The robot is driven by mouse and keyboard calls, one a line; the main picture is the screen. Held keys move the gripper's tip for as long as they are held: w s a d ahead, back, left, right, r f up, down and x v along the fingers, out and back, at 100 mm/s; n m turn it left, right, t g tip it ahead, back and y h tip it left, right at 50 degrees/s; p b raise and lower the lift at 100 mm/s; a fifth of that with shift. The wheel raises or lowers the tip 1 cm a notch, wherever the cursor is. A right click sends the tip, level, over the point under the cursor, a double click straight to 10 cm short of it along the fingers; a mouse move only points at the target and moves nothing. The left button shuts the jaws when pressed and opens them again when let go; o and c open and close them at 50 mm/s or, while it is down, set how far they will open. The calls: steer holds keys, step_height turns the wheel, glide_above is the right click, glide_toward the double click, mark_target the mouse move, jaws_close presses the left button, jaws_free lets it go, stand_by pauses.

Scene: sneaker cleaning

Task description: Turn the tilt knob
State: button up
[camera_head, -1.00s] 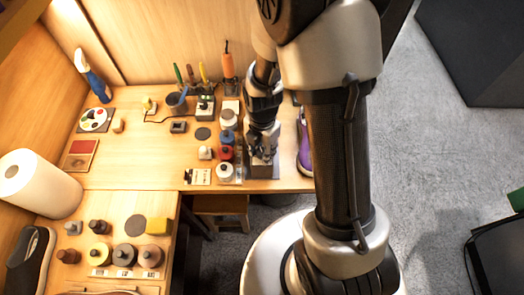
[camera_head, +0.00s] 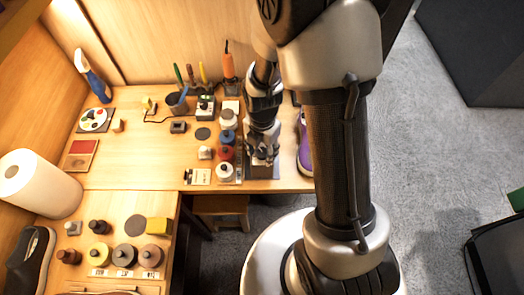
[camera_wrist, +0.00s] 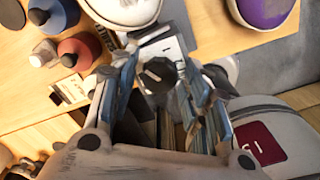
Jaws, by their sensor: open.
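The tilt knob (camera_wrist: 157,73) looks like a dark round knob with a light mark, set on a grey metal fixture (camera_wrist: 165,48). It shows in the wrist view between my fingers. My gripper (camera_wrist: 159,70) is open, with one blue-padded finger on each side of the knob. I see a gap on both sides; I cannot tell how deep the fingers reach around it. In the head view my gripper (camera_head: 262,152) points down over the fixture's dark base (camera_head: 262,172) at the table's front edge and hides the knob.
Blue, red and white bottles (camera_head: 226,153) stand close left of my gripper. A purple and white sneaker (camera_head: 305,150) is close on the right. A white shoe (camera_wrist: 122,8) lies just beyond the knob in the wrist view.

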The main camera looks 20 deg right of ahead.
steer(key=m, duration=0.3)
steer(key=shift+m, duration=0.4)
steer(key=m, duration=1.6)
steer(key=shift+m, duration=0.3)
steer(key=m, duration=0.6)
steer(key=shift+c, duration=0.3)
